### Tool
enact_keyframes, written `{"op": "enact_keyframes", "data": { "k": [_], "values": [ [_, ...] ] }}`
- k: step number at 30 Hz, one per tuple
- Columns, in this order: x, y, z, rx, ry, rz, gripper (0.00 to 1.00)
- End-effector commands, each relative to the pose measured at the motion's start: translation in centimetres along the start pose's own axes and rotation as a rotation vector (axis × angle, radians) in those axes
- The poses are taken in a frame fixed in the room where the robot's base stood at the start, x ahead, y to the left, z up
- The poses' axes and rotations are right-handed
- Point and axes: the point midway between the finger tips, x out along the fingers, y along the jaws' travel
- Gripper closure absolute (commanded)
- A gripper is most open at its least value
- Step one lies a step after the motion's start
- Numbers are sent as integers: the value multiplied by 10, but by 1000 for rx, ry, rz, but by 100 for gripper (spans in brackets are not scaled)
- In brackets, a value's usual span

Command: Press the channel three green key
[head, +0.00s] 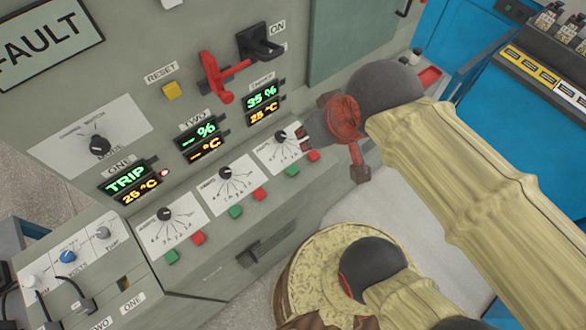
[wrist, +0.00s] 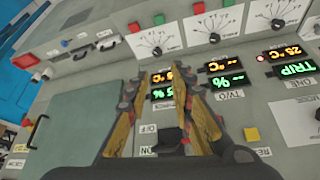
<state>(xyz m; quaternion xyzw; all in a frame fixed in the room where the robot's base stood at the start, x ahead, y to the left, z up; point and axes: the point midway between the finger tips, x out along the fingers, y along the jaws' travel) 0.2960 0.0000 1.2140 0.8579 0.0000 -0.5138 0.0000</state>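The channel three green key (head: 292,171) is a small square button on the sloped panel, below the channel three dial (head: 281,135) and left of a red key (head: 313,155). In the upside-down wrist view the green key (wrist: 159,19) shows near the top, with the red key (wrist: 135,27) to its left. My gripper (wrist: 161,72) is open and empty, its two yellow-and-black fingers apart, with the channel three display (wrist: 160,94) seen between them. In the head view it is in front of the panel just right of the channel three dial, partly hidden by my wrist.
Channel two's green key (head: 236,212) and channel one's green key (head: 172,257) sit further left, each beside a red key. Channel one's display (head: 126,178) reads TRIP.

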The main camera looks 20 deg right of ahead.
Motion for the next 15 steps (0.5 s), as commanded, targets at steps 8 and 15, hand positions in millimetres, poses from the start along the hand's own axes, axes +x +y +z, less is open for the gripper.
{"op": "enact_keyframes", "data": {
  "k": [8, 15],
  "values": [
    [0, 0, 0, 0, 0, 0, 94],
    [0, 0, 0, 0, 0, 0, 100]
  ]
}}
